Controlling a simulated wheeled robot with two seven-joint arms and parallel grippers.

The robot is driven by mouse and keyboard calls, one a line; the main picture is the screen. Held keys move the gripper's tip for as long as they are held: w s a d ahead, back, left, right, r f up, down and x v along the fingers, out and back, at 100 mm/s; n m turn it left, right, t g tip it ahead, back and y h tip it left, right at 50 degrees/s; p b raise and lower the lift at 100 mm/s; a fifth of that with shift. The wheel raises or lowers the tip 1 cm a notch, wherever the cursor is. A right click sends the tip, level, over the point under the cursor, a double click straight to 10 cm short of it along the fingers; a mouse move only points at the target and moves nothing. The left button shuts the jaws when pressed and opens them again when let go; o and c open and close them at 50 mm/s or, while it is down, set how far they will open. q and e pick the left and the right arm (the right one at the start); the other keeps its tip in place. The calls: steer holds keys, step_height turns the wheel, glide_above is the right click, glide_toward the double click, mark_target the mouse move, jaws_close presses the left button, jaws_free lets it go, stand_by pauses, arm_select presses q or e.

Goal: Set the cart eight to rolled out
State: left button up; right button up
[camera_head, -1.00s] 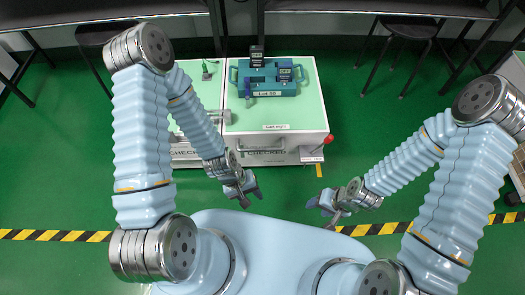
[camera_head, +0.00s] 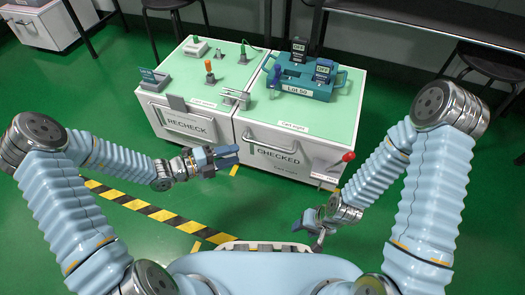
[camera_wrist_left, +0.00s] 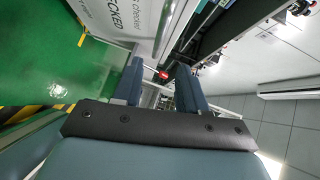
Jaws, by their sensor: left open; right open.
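Cart eight (camera_head: 345,118) is a white cart with a green top, a "Cart eight" label and a front marked CHECKED. Its front has a bar handle (camera_head: 268,149), and a red-knobbed lever (camera_head: 348,157) stands at its right front corner. My left gripper (camera_head: 222,157) is open and empty in front of the carts, near the seam between them and apart from both. In the left wrist view the open fingers (camera_wrist_left: 158,88) frame a small red knob in the distance. My right gripper (camera_head: 308,224) is open and lower, apart from the cart's front right.
A teal tester marked Lot 50 (camera_head: 304,90) sits on cart eight. A second cart marked RECHECK (camera_head: 187,124) stands against its left side, with small fixtures on top. Stools and dark tables stand behind. The green floor (camera_head: 235,205) in front is open, with yellow-black tape (camera_head: 148,209).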

mark_target(268, 146)
arm_select(q)
steer(key=b+x, duration=0.2)
steer(key=x, duration=1.1)
steer(key=shift+s+b, duration=0.15)
steer(key=shift+b, duration=0.2)
jaws_close()
